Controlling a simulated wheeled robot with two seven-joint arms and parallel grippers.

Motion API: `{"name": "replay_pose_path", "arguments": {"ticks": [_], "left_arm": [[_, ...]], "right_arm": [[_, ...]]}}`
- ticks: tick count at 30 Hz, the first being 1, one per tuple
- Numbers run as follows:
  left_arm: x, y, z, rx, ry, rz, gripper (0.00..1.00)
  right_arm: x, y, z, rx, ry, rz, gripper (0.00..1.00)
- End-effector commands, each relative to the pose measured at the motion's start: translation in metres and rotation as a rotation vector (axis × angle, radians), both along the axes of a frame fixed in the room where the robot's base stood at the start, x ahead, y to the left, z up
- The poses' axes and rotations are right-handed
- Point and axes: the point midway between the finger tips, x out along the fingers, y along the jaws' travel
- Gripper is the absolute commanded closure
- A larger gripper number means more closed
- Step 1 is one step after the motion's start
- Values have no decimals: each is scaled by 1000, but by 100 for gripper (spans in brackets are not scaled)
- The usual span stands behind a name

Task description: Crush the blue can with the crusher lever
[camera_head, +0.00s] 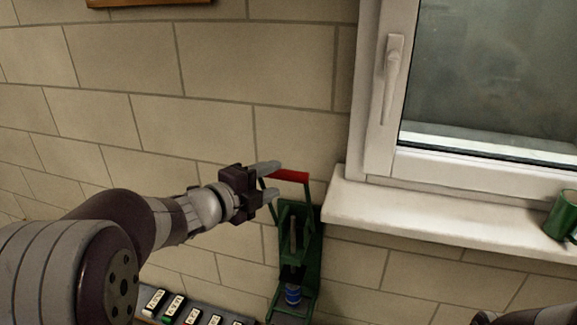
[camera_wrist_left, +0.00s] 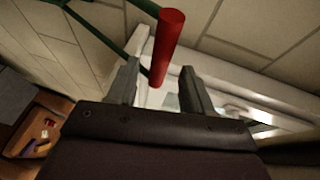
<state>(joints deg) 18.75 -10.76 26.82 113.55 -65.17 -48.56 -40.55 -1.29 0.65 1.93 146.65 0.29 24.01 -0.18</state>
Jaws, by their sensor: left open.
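The green can crusher (camera_head: 284,246) is mounted against the brick wall, with its lever raised. The lever ends in a red grip (camera_head: 289,175). The blue can (camera_head: 292,294) stands low in the crusher. My left gripper (camera_head: 278,179) is open at the left end of the red grip. In the left wrist view the red grip (camera_wrist_left: 166,42) runs between the two open fingers (camera_wrist_left: 160,76), with gaps visible on both sides. Whether a finger touches it cannot be told. My right gripper is out of view.
A window sill (camera_head: 440,219) juts out right of the crusher, with a green mug (camera_head: 563,217) on it. The window handle (camera_head: 392,75) is above. Several small labelled blocks (camera_head: 174,307) sit in a row at the bottom left. The wall left of the crusher is bare.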

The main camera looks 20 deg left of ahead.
Motion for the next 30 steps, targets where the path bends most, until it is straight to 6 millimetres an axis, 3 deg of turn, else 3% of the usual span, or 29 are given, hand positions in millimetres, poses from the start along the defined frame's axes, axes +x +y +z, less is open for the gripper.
{"name": "replay_pose_path", "arguments": {"ticks": [3, 9, 22, 23, 27, 30], "left_arm": [[25, -13, -3, -1, 4, -3, 49], [55, -25, -9, -2, 3, 0, 49], [66, -30, -14, -2, 1, 4, 49], [66, -30, -14, -2, 1, 4, 56], [66, -30, -14, -2, 1, 4, 100], [66, -30, -14, -3, 3, 3, 100]], "right_arm": [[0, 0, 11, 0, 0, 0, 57], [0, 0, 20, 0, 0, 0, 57], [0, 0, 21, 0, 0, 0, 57], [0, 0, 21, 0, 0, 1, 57], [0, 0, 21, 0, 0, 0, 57], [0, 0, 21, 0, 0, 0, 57]]}}
